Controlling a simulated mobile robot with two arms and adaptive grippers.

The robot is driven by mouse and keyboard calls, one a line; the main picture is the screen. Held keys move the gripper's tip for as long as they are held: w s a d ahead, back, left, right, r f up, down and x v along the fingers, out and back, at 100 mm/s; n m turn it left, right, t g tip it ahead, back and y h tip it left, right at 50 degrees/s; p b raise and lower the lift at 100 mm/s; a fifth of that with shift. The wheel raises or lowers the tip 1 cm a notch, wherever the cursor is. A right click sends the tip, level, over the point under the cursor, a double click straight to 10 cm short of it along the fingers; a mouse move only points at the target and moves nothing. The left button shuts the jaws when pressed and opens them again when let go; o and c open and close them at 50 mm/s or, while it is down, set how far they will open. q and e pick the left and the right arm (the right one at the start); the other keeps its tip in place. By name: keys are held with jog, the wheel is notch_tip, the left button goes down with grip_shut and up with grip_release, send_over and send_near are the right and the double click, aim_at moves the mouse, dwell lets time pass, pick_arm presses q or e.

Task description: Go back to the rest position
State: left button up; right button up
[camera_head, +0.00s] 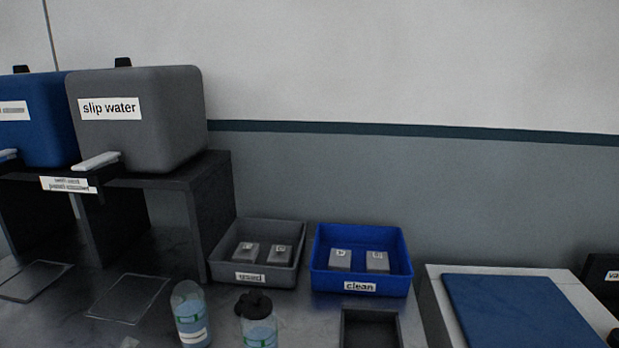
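Neither of my grippers shows in the head view, and no part of either arm is visible. What they hold, if anything, cannot be seen. Two clear bottles with bluish liquid stand at the bottom of the view. The left bottle (191,317) shows no dark cap. The right bottle (259,324) has a black top. Both are partly cut off by the lower edge.
A grey "slip water" tank (150,130) and a blue tank (40,125) sit on a dark stand (215,190). A grey "used" tray (226,265) and a blue "clean" tray (400,285) hold blocks. A blue mat (520,312) lies at right.

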pick_arm(q)
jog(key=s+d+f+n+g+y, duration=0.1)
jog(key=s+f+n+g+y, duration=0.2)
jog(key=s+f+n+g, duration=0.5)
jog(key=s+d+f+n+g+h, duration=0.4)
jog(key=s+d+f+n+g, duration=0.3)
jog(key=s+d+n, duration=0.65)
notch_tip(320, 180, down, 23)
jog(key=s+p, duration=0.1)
jog(key=p, duration=0.2)
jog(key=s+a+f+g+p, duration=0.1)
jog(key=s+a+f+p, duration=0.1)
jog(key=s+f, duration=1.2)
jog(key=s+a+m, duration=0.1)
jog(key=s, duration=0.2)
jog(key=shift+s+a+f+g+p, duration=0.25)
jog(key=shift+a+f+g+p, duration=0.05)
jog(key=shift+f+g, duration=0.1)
